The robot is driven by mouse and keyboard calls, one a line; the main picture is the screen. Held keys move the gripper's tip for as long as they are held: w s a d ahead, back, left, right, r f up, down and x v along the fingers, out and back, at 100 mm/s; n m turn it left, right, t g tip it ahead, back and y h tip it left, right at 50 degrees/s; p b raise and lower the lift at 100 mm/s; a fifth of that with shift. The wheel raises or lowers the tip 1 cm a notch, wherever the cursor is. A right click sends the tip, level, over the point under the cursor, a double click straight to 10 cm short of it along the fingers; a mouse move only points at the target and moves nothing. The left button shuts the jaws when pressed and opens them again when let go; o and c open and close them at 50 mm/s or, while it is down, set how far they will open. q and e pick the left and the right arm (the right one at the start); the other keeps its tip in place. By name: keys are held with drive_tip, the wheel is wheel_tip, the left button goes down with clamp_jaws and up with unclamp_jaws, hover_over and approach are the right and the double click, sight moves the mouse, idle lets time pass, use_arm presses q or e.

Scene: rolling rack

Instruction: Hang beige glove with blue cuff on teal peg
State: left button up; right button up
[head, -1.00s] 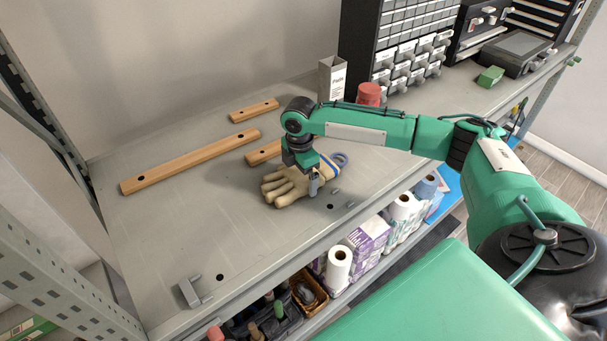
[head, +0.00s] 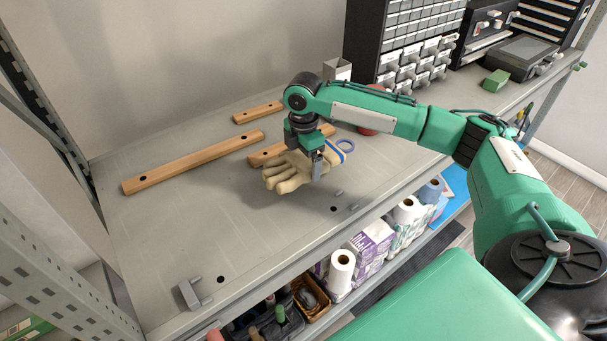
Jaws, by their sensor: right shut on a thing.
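The beige glove (head: 287,174) with a blue stripe at its cuff is in the head view, above the grey shelf top. My right gripper (head: 317,168) is shut on the glove near its cuff. The glove's fingers point left and hang a little above the shelf. Part of the cuff is hidden behind the gripper. I see no teal peg in this view. My left gripper is not in view.
Wooden bars with holes (head: 192,162) lie on the grey shelf (head: 170,225) behind and left of the glove. A grey bracket (head: 189,293) stands at the front left. A drawer cabinet (head: 415,50) stands at the back. The front left of the shelf is mostly clear.

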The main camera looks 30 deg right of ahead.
sight(303, 161)
wheel_tip(303, 161, up, 14)
drive_tip(key=b, duration=0.2)
drive_tip(key=o, duration=0.5)
drive_tip(key=c, duration=0.5)
idle(0.4)
